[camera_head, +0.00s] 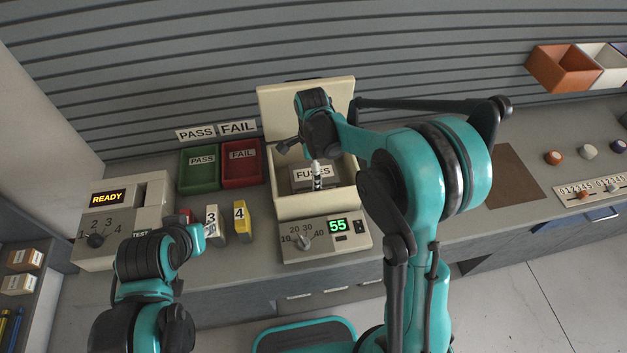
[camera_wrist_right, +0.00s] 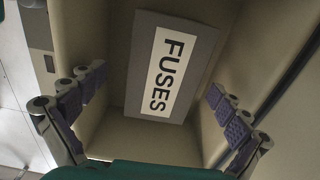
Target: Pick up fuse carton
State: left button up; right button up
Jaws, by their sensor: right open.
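The fuse carton is a grey box (camera_head: 326,184) with a white FUSES label. It lies inside an open beige bin (camera_head: 287,208) whose lid stands up at the back. My right gripper (camera_head: 302,161) is over the bin, with its fingers pointing down and apart. In the right wrist view the carton (camera_wrist_right: 201,45) lies ahead between the open fingers (camera_wrist_right: 155,90), with no contact visible. My left gripper (camera_head: 190,240) is low at the left, near the numbered blocks; its fingers are largely hidden.
A READY tester (camera_head: 108,222) is farther left.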

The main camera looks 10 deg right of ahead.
jog(key=f, duration=0.1)
jog(key=f+b, duration=0.1)
jog(key=f, duration=0.3)
jog(key=shift+w+d, duration=0.3)
jog(key=shift+w, duration=0.05)
jog(key=c, duration=1.6)
